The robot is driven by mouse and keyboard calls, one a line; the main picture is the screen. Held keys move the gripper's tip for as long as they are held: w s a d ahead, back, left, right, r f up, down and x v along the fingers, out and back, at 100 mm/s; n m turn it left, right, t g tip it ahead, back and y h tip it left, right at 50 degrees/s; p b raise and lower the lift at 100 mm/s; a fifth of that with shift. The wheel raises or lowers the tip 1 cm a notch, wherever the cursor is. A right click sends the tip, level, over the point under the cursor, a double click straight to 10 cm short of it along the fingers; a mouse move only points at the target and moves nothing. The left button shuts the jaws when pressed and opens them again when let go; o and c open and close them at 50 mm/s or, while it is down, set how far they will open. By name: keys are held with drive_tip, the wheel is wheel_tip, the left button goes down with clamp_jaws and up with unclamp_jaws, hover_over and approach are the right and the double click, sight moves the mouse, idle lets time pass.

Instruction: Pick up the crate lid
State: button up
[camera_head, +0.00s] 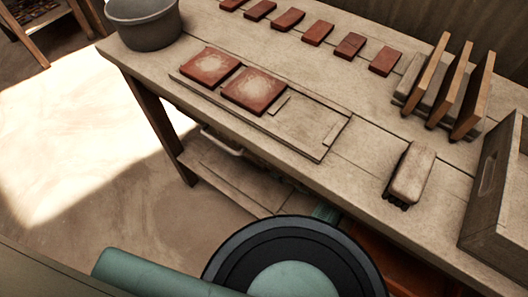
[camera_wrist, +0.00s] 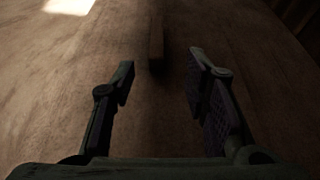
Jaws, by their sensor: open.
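I cannot make out the crate lid for certain in either view. In the wrist view, my gripper (camera_wrist: 161,72) is open, with its two dark fingers apart and nothing held between them. A narrow upright wooden strip (camera_wrist: 156,35) shows beyond the fingertips, roughly in line with the gap; I cannot tell what it belongs to. A dim brown surface fills the background there. In the head view, a grey wooden crate (camera_head: 490,190) with a slot in its side stands at the right end of the workbench, cut off by the picture edge. My gripper is not visible in the head view.
The workbench (camera_head: 345,175) holds a grey pot (camera_head: 145,25), two red tiles (camera_head: 253,90) on a board, a row of small red tiles, a brush (camera_head: 411,175) and a rack with upright wooden slats (camera_head: 473,95). Open floor (camera_head: 60,130) lies left.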

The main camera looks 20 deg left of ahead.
drive_tip(key=shift+w+a+f, duration=0.15)
drive_tip(key=shift+w+f, duration=0.05)
drive_tip(key=shift+w, duration=0.05)
drive_tip(key=b, duration=0.3)
approach(255, 159)
drive_tip(key=shift+w+a+f, duration=0.25)
drive_tip(key=shift+a+f, duration=0.15)
drive_tip(key=shift+f, duration=0.1)
drive_tip(key=shift+w+a+f, duration=0.2)
drive_tip(key=shift+a+f, duration=0.2)
drive_tip(key=shift+f, duration=0.05)
drive_tip(key=b+x, duration=0.1)
drive_tip(key=x, duration=0.1)
drive_tip(key=b+x, duration=0.2)
drive_tip(key=x, duration=0.1)
drive_tip(key=shift+s+a+r, duration=0.15)
drive_tip(key=shift+s+r, duration=0.1)
drive_tip(key=shift+w+a, duration=0.2)
drive_tip(key=shift+a, duration=0.2)
drive_tip(key=shift+r, duration=0.1)
drive_tip(key=shift+c, duration=0.4)
clamp_jaws()
